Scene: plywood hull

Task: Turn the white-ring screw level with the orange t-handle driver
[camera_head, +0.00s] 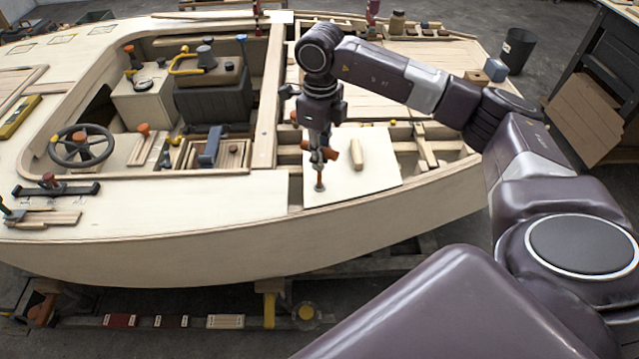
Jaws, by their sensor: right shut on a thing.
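My right gripper (318,143) points down over a pale plywood panel (382,184) near the boat's side edge. It is shut on the orange t-handle driver (331,154), whose handle sticks out beside the fingers. The driver's shaft (319,174) looks about upright, and its lower end is at or just above the panel. I cannot tell whether it touches a screw. The white-ring screw cannot be made out; it may be hidden under the driver or too small to see. My left gripper is not in view.
A small pale wooden block (357,154) lies on the panel just right of the driver. Open framed bays (427,147) are to the right. A steering wheel (82,146), a clamp bar (56,190) and a dark engine-like box (213,93) stand to the left.

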